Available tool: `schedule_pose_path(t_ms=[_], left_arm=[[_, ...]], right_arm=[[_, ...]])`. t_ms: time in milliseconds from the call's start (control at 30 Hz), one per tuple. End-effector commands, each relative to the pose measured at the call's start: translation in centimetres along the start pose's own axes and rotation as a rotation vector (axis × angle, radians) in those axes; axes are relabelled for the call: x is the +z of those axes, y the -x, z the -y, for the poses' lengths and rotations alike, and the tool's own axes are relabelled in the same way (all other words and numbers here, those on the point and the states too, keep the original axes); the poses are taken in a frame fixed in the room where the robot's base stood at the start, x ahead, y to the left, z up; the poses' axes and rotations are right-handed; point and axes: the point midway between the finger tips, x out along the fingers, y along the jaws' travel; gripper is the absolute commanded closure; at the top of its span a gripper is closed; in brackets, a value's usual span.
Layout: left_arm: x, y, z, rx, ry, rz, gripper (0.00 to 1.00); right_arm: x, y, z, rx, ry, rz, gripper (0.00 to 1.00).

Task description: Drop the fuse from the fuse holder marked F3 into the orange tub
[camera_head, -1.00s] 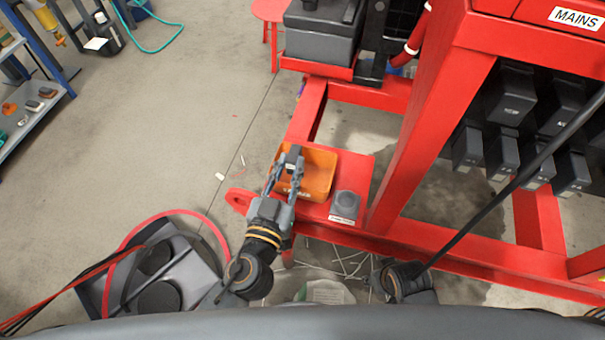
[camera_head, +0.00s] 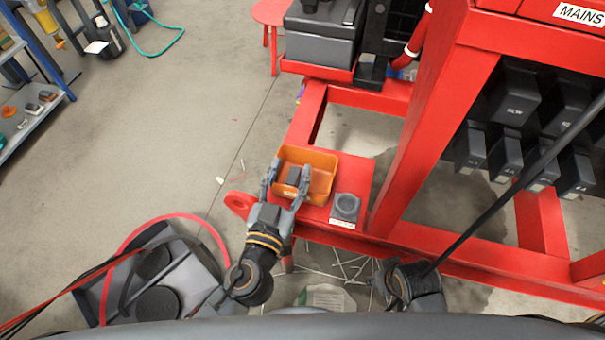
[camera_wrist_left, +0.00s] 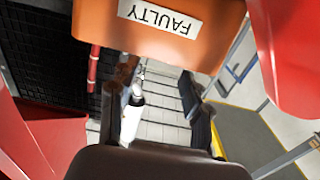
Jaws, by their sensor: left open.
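The orange tub (camera_head: 322,161) sits on the red frame's lower ledge. In the left wrist view its front wall (camera_wrist_left: 198,52) carries a FAULTY label. My left gripper (camera_head: 286,184) is open over the tub's near left part. A small dark grey block (camera_head: 293,176), perhaps the fuse, shows between its fingers in the head view; I cannot tell if it rests in the tub. Between the fingers (camera_wrist_left: 158,112) in the wrist view is a pale cylindrical shape that I cannot identify.
A grey block with a round recess (camera_head: 345,208) stands right of the tub. A red upright (camera_head: 424,120) rises to the right of it. A black case (camera_head: 155,275) with red cables lies at lower left. Open concrete floor (camera_head: 190,130) lies left of the frame.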

Motion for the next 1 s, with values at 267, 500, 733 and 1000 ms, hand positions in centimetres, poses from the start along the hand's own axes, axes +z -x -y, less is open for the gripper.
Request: schedule_pose_path(t_ms=[267, 500, 733, 1000], left_arm=[[0.2, 1.4, 0.0, 0.000, 0.001, 0.003, 0.52], [0.2, 6.0, 0.0, 0.001, 0.000, 0.006, 0.52], [0.1, 10.2, 0.0, 0.003, -0.004, 0.004, 0.52], [0.0, 12.0, 0.0, 0.001, 0.000, 0.001, 0.52]], right_arm=[[-0.1, 0.0, 0.0, 0.000, 0.001, -0.003, 0.60], [-0.1, 0.0, 0.0, 0.000, 0.001, -0.002, 0.60], [-0.1, 0.0, 0.0, 0.000, 0.000, -0.002, 0.60], [-0.1, 0.0, 0.0, 0.000, 0.000, -0.002, 0.60]])
